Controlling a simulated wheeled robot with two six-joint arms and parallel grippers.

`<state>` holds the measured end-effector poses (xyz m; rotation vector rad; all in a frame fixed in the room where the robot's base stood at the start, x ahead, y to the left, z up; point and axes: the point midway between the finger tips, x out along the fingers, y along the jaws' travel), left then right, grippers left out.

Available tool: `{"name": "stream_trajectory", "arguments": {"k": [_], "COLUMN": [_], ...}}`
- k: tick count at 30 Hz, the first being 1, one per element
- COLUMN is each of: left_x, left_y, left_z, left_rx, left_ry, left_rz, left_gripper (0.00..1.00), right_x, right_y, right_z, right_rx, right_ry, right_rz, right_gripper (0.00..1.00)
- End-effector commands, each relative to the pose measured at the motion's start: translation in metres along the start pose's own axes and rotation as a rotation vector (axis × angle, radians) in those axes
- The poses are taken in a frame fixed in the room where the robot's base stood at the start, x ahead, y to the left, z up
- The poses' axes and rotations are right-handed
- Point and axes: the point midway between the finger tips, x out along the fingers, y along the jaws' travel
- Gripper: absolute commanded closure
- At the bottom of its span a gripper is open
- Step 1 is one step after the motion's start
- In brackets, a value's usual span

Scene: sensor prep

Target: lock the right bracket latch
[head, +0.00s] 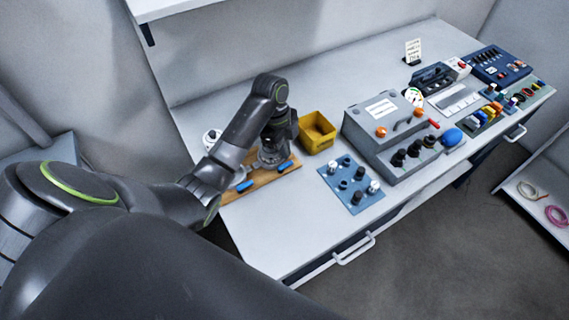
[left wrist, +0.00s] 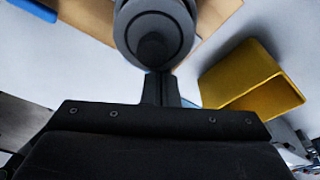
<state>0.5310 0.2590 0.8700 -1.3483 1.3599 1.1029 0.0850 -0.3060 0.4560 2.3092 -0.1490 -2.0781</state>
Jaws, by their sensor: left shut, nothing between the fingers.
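A wooden board (head: 234,194) lies on the bench with two blue latch handles on its front side. A grey round part (head: 268,158) sits at the board, partly covered by my arm. My left gripper (head: 276,148) is over the board's right part; in the left wrist view its fingers (left wrist: 160,88) are shut and empty, close to the round part (left wrist: 153,32). Whether they touch is unclear. One blue handle (left wrist: 35,9) shows there at upper left.
A yellow bin (head: 318,132) stands just right of the board, close to the gripper. A blue plate (head: 349,184) with several knobs and a grey control box (head: 385,140) stand further right. The bench front (head: 280,235) is clear.

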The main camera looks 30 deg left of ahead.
Motion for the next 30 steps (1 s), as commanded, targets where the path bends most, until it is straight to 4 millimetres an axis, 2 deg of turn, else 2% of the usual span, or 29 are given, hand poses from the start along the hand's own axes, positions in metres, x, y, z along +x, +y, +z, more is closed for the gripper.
{"name": "stream_trajectory", "arguments": {"k": [30], "left_x": [0.02], "left_y": [0.002], "left_z": [0.004], "left_rx": [-0.003], "left_ry": [0.001], "left_rz": [0.008], "left_gripper": [1.0], "right_x": [0.008], "right_y": [-0.001], "right_z": [0.0], "right_rx": [0.0], "right_ry": [0.001], "right_rz": [-0.001], "right_gripper": [0.64]}}
